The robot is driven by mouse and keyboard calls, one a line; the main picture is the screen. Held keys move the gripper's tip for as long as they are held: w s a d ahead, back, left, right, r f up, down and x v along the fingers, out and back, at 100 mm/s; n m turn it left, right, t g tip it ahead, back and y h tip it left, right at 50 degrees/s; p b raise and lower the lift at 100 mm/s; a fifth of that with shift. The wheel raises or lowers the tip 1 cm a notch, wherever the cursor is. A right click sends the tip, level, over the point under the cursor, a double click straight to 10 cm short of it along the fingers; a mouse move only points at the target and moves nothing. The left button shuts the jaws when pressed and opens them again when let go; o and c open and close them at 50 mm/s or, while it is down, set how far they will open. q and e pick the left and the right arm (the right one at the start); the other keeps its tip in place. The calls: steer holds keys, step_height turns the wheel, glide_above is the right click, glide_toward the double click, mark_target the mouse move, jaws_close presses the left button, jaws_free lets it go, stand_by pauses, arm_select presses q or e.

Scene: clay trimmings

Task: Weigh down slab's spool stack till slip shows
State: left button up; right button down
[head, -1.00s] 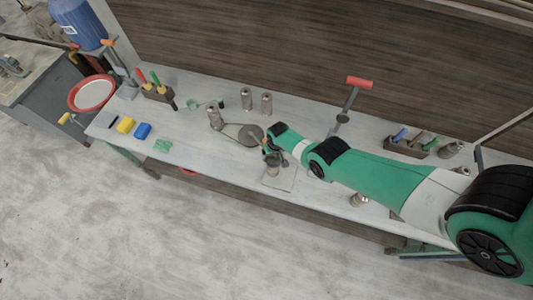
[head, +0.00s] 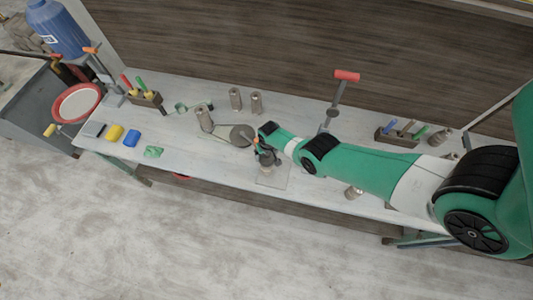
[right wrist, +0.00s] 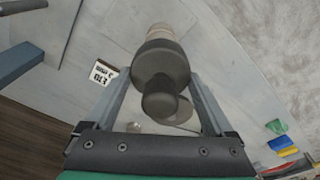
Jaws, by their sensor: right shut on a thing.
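My right gripper (head: 262,157) is over the pale slab (head: 285,180) near the table's front edge. In the right wrist view my right gripper (right wrist: 160,80) is shut on a dark grey round weight (right wrist: 158,58) with a knob on top. A pale spool stack (right wrist: 158,32) shows just past the weight; whether the two touch I cannot tell. The stack (head: 265,170) is small and partly hidden by the gripper in the head view. No slip can be made out. My left gripper is out of view.
A dark disc (head: 241,135) lies on the table left of my gripper. Metal cylinders (head: 235,98) stand behind it and one (head: 204,120) stands to its left. A small printed card (right wrist: 103,73) lies nearby.

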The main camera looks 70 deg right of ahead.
steer(key=shift+f+b, duration=0.35)
stand_by(0.4)
jaws_free()
steer(key=shift+w, duration=0.1)
